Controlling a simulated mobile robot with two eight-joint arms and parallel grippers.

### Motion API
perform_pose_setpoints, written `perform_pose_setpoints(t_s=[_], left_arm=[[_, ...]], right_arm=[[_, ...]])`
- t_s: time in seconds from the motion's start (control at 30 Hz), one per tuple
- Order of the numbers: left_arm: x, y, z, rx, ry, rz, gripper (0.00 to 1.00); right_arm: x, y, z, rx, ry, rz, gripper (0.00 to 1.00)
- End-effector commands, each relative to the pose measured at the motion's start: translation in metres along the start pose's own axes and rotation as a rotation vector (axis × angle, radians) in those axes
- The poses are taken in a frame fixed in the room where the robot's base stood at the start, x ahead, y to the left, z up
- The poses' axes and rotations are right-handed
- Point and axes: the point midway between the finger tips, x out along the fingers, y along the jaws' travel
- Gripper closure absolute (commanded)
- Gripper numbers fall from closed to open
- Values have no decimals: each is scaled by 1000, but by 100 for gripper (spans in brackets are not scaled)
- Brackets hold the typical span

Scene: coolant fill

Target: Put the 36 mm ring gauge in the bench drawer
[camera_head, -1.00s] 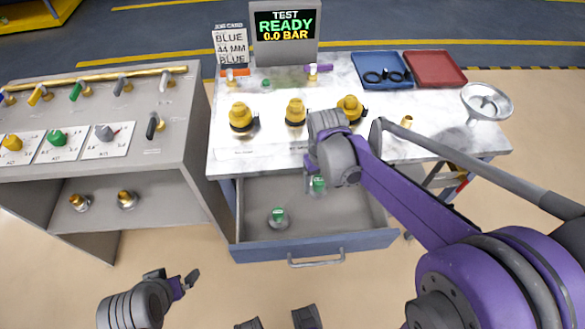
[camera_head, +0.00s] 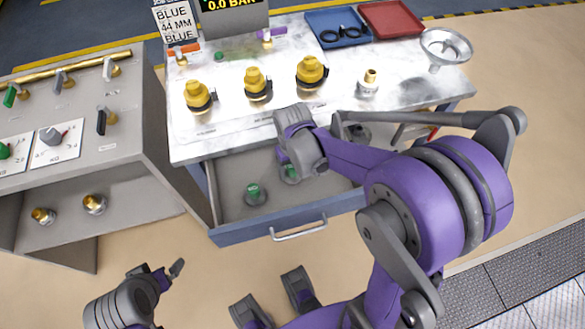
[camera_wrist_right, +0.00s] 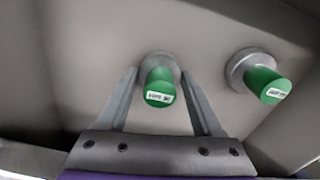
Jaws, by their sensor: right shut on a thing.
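The bench drawer (camera_head: 285,216) is pulled open under the white bench top. Two gauges with green handles and grey metal bases are in it. One green-handled gauge (camera_head: 255,193) stands at the left of the drawer, apart from my gripper; it shows at the right in the wrist view (camera_wrist_right: 262,80). My right gripper (camera_wrist_right: 160,80) is inside the drawer, its fingers on either side of the other green-handled gauge (camera_wrist_right: 160,92), shut on it. The handle labels are too small to read. My left gripper (camera_head: 168,275) hangs in front of the drawer; its jaws are unclear.
Several yellow-capped fittings (camera_head: 256,82) stand on the bench. A blue tray (camera_head: 338,28) with black rings, a red tray (camera_head: 390,18) and a metal funnel (camera_head: 447,45) are at the back right. A grey valve cabinet (camera_head: 120,160) stands left of the bench.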

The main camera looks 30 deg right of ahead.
Motion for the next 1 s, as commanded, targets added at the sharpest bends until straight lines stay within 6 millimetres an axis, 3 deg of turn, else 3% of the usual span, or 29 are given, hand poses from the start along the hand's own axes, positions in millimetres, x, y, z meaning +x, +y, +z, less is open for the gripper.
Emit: perform_pose_setpoints(t_s=[0.27,0.3,0.43,0.77,0.87,1.0], left_arm=[[4,0,2,0,-1,0,0],[3,0,2,0,-1,0,0],[3,0,2,0,-1,0,0],[1,0,1,0,0,0,0],[-2,0,-1,0,1,0,0],[-6,0,-4,0,2,0,0]], right_arm=[[4,0,0,0,0,0,91],[4,0,0,0,0,0,27],[3,0,0,0,0,0,4],[1,0,0,0,0,0,3],[-7,0,0,0,0,0,3],[-33,0,0,0,0,0,3]])
